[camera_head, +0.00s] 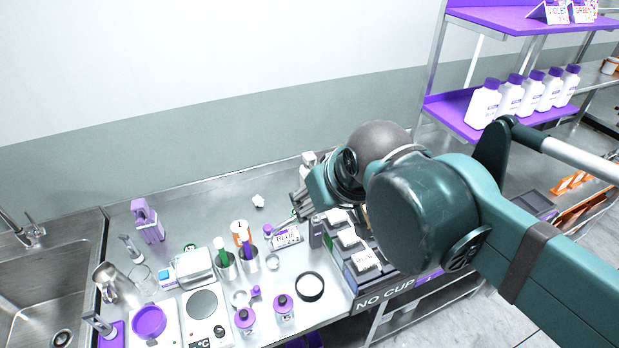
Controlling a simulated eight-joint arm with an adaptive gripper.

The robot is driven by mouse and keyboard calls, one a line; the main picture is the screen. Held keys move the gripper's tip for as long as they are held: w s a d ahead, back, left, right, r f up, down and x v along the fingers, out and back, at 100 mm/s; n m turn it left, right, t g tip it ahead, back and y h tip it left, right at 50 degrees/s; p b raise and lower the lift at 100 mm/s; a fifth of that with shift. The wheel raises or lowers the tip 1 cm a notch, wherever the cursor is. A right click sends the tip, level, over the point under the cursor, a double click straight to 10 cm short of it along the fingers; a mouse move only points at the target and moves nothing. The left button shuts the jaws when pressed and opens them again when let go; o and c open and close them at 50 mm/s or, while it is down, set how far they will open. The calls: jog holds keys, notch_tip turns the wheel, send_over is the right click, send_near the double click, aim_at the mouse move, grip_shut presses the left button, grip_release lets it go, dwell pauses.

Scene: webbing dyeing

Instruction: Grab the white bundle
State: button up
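Several white bundles sit in the compartments of a dark tray (352,283) at the front right of the counter. The back one (338,217), the middle one (349,237) and the front one (365,260) show, the right side of the tray being hidden by my arm. A small crumpled white piece (259,200) lies alone at the back of the counter. I cannot tell which is the bundle named. My gripper (289,220) hangs left of the tray, near a bottle marked BLUE (288,238). Its fingers are small and partly hidden, so their opening is unclear.
A sink (45,275) is at left. White bottles (511,96) stand on the right shelf. The back counter is mostly clear.

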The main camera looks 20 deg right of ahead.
jog(key=w+d+r+n+g+p, duration=0.2)
jog(key=w+r+n, duration=0.3)
jog(key=w, duration=0.5)
jog(key=n+g+p, duration=0.5)
jog(key=n+p, duration=0.1)
jog(key=n, duration=0.6)
send_over(310, 156)
notch_tip(310, 156, down, 6)
notch_tip(310, 156, down, 19)
jog(key=shift+w+f, duration=0.1)
jog(key=shift+f, duration=0.1)
jog(key=shift+f, duration=0.1)
jog(key=shift+f+p, duration=0.3)
jog(key=shift+f, duration=0.9)
